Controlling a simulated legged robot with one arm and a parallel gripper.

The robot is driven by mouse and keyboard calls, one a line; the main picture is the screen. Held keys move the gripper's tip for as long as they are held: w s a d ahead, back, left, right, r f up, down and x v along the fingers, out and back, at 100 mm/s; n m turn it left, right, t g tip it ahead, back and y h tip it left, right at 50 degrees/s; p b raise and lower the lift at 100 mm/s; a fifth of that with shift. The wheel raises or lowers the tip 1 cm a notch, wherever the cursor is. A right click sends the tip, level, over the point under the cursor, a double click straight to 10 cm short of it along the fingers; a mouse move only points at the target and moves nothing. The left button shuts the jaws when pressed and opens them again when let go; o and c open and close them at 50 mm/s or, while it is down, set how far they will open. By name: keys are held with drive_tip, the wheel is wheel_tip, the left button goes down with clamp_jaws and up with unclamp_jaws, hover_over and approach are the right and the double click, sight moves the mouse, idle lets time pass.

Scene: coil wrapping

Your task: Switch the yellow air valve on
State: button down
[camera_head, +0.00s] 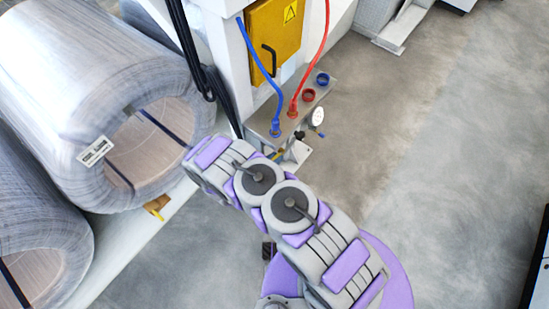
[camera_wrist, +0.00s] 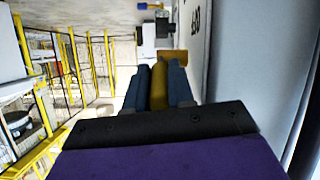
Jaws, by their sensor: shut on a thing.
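In the wrist view my gripper (camera_wrist: 159,66) has its two dark blue fingers closed on the yellow valve handle (camera_wrist: 159,88), which lies lengthwise between them. A wider yellow-brown part (camera_wrist: 173,57) shows just past the fingertips. In the head view my arm reaches up and left toward the grey air unit (camera_head: 262,122). The arm hides my gripper there and most of what it holds. I cannot tell from these views which way the valve is turned.
Blue (camera_head: 261,60) and red (camera_head: 318,60) hoses run down to the unit. A round white gauge (camera_head: 318,116) sits at its side. A yellow cabinet (camera_head: 272,40) stands above. Large wrapped coils (camera_head: 95,90) fill the left. The grey floor (camera_head: 450,160) at right is clear.

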drive_tip(key=shift+w+a, duration=0.1)
drive_tip(key=shift+a, duration=0.05)
drive_tip(key=c, duration=1.2)
unclamp_jaws()
drive_tip(key=shift+c, duration=0.2)
drive_tip(key=p+v, duration=0.2)
drive_tip(key=v, duration=1.5)
drive_tip(key=shift+a+p, duration=0.15)
drive_tip(key=shift+p, duration=0.25)
